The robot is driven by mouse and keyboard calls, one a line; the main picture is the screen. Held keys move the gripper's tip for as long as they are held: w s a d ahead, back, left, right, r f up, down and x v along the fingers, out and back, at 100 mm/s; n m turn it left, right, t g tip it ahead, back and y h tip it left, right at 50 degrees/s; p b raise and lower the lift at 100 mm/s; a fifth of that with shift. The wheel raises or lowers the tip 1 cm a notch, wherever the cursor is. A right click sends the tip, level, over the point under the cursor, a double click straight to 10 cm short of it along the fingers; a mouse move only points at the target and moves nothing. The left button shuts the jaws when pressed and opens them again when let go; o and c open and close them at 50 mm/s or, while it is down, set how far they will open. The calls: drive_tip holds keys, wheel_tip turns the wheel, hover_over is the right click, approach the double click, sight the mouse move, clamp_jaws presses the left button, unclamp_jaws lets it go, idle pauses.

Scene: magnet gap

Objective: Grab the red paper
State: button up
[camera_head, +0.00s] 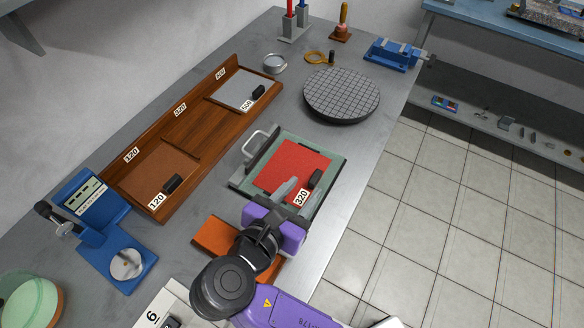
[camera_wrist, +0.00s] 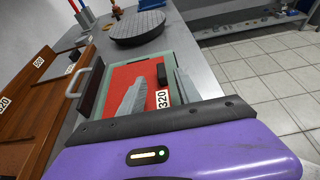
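The red paper (camera_head: 290,163) lies flat in a green-framed tray (camera_head: 334,159) on the grey bench. A black grip block (camera_head: 315,179) and a white "320" label sit at its near right part. The paper also shows in the wrist view (camera_wrist: 120,77), with the black block (camera_wrist: 162,74). My gripper (camera_head: 294,193) is over the near edge of the tray. In the wrist view its two grey fingers (camera_wrist: 160,92) are apart, with the label and block showing between them. Nothing is held. I cannot tell how high the fingertips are above the paper.
A wooden rack (camera_head: 180,130) with "120" and "500" sheets stands left of the tray. A round gridded plate (camera_head: 342,94) is beyond it. A blue device (camera_head: 100,222) and an orange block (camera_head: 215,236) are nearer. The bench's right edge is close to the tray.

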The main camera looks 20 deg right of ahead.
sight(316, 177)
drive_tip(key=shift+x, duration=3.15)
drive_tip(key=shift+s, duration=0.1)
clamp_jaws()
